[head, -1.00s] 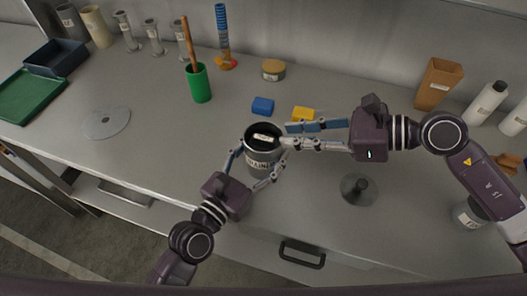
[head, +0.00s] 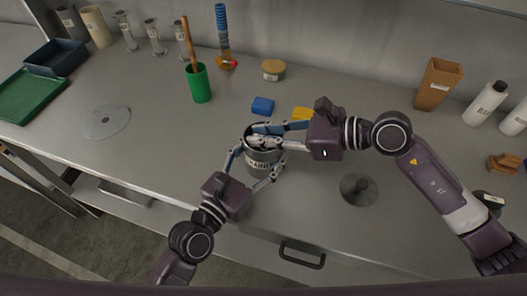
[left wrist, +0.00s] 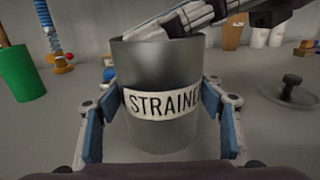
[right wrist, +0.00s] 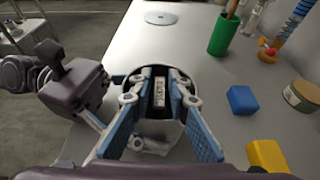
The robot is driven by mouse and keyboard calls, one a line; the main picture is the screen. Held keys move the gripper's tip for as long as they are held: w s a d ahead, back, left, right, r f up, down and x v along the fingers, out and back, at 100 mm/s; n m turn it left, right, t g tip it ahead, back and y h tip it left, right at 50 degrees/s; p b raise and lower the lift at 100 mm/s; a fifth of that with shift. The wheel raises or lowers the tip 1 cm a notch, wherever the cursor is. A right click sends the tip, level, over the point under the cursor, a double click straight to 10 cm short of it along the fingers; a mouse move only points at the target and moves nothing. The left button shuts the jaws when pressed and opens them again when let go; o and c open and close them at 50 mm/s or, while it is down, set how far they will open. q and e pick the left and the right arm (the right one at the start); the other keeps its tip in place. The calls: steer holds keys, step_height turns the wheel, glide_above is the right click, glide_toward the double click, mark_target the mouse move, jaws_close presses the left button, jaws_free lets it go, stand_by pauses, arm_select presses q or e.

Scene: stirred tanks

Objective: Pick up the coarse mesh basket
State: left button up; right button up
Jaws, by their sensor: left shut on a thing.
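A grey metal pot (left wrist: 160,75) labelled "STRAINE…", the rest of the word cut off, stands upright on the bench; it also shows in the head view (head: 262,168). My left gripper (head: 254,168) is shut around its sides, one finger on each side in the left wrist view. My right gripper (right wrist: 159,82) reaches over the pot's mouth from the right, fingers apart. Between its fingertips a small pale label (right wrist: 159,92) shows inside the pot. The coarse mesh basket cannot be told clearly; the label may be on it. The right fingers hide most of the pot's inside.
A blue block (head: 263,106) and a yellow block (head: 303,114) lie just behind the pot. A dark knobbed lid (head: 359,188) lies to the right. A green cup (head: 199,85) with a wooden stick stands behind left.

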jaws_close()
step_height(320, 180, up, 18)
stand_by(0.5)
arm_select(q)
steer(key=o, duration=1.3)
